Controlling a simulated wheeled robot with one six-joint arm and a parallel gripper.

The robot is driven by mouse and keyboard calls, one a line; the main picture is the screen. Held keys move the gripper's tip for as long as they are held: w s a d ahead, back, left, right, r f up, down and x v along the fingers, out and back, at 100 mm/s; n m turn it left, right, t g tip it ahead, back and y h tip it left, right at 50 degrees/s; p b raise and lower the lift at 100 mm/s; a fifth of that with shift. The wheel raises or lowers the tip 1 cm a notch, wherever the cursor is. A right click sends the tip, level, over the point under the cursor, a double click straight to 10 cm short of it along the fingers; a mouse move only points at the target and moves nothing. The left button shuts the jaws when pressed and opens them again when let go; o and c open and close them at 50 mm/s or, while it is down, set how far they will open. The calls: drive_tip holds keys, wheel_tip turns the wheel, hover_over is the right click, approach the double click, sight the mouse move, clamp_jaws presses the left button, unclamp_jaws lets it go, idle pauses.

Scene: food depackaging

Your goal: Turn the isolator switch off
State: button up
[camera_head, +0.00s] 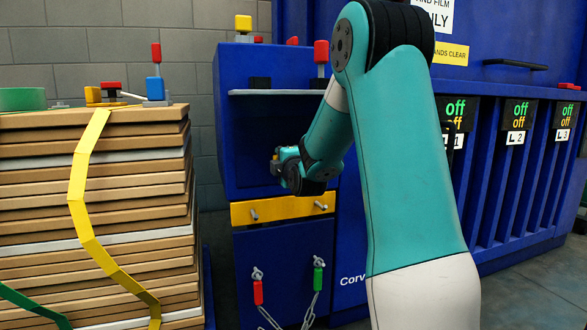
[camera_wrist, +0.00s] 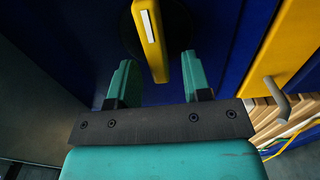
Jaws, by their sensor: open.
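The isolator switch shows in the wrist view as a yellow handle (camera_wrist: 150,35) with a white stripe. It is mounted on a dark round base (camera_wrist: 182,25) on a blue panel. My gripper (camera_wrist: 157,72) is open, with its two teal fingers apart. The handle's near end lies in the gap between the fingertips, closer to the right finger; I cannot tell if it touches. In the head view my gripper (camera_head: 280,158) is at the front of the blue cabinet (camera_head: 235,130). There my wrist hides most of the switch.
Below the switch is a yellow bar (camera_head: 285,209) with metal pegs. Red and green tags (camera_head: 258,292) hang on chains lower down. A shelf (camera_head: 275,92) juts out above. A pallet stack of cardboard (camera_head: 95,200) stands at left, and blue bins with display screens (camera_head: 517,115) at right.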

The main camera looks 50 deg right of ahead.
drive_tip(key=b+v, duration=0.7)
drive_tip(key=v, duration=0.9)
drive_tip(key=shift+a, duration=0.15)
